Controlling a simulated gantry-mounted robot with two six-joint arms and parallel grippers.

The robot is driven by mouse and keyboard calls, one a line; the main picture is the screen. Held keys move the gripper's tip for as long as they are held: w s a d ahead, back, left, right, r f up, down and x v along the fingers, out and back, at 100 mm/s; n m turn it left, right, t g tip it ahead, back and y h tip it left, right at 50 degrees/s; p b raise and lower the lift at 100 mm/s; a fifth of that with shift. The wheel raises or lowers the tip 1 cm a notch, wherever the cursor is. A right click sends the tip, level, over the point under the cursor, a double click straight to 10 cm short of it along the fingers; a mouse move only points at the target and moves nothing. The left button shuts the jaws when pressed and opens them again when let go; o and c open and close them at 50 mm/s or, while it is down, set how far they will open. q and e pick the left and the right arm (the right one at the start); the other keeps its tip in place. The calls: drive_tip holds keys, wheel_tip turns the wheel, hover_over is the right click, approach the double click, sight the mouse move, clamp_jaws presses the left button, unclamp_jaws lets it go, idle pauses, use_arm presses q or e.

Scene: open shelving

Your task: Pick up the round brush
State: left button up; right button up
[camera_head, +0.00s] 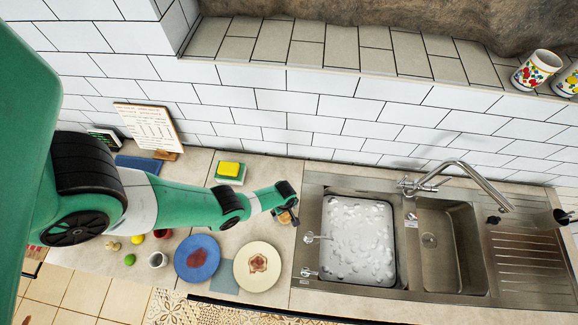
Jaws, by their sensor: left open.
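My left gripper (290,213) is open, above the counter just left of the sink, reaching in from the left. A small tan-brown thing (284,218) shows right at its fingers and is mostly hidden by them. It may be the round brush, but it is too small and covered to be sure. I cannot tell whether the fingers touch it. No other brush is clearly visible. My right gripper is not in view.
A foam-filled sink basin (357,242), an empty basin (447,240) and a faucet (470,172) lie to the right. A stained blue plate (197,257) and stained cream plate (257,266) sit in front. A yellow-green sponge (229,171) lies behind the arm; a cup (157,259) stands left.

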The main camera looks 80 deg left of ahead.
sight(285, 215)
use_arm(q)
wheel_tip(285, 215, down, 5)
drive_tip(key=b, duration=0.4)
drive_tip(key=shift+s+f, duration=0.1)
drive_tip(key=shift+f, duration=0.1)
drive_tip(key=shift+r, duration=0.15)
drive_tip(key=shift+c, duration=0.3)
drive_tip(key=c, duration=1.3)
drive_tip(key=shift+r, duration=0.15)
